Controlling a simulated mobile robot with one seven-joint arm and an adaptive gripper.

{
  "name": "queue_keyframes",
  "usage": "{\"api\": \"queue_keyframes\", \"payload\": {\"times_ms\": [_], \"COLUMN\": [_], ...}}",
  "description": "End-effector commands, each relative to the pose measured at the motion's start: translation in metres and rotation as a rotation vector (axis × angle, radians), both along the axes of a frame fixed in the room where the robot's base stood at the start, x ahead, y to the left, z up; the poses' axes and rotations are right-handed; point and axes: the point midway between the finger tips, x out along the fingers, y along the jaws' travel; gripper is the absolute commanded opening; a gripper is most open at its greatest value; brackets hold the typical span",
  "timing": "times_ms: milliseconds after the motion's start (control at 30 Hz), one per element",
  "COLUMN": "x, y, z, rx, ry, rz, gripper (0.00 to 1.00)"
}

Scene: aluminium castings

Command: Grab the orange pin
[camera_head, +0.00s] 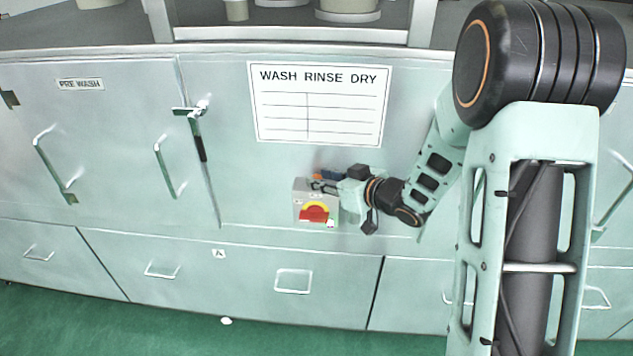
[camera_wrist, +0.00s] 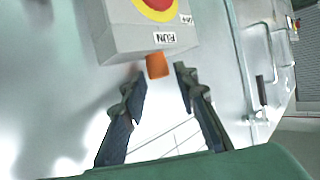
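The orange pin (camera_wrist: 157,66) is a short stub sticking out of the grey switch box (camera_wrist: 135,40), beside its "RUN" label, in the wrist view. In the head view the pin (camera_head: 317,177) is a small orange spot at the top of the box (camera_head: 301,196), partly hidden by my gripper (camera_head: 322,184). In the wrist view my gripper (camera_wrist: 157,80) is open, with one dark finger on each side of the pin's line. The pin's end lies near the fingertips, and a gap shows on both sides of it.
The box carries a red and yellow rotary knob (camera_head: 314,213) on its front. It is mounted on a metal cabinet front below a "WASH RINSE DRY" sign (camera_head: 318,105). Door handles (camera_head: 165,170) and drawer pulls (camera_head: 293,281) stick out nearby.

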Motion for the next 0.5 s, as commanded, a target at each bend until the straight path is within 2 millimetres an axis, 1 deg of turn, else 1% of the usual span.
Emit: {"api": "queue_keyframes", "payload": {"times_ms": [200, 433, 500], "x": [0.0005, 0.0003, 0.0005], "y": [0.0001, -0.0001, -0.0001], "z": [-0.0003, -0.0001, 0.0001], "rx": [0.000, 0.000, 0.000], "ry": [0.000, 0.000, -0.001], "rz": [-0.001, -0.001, -0.001], "gripper": [0.26, 0.01, 0.00]}}
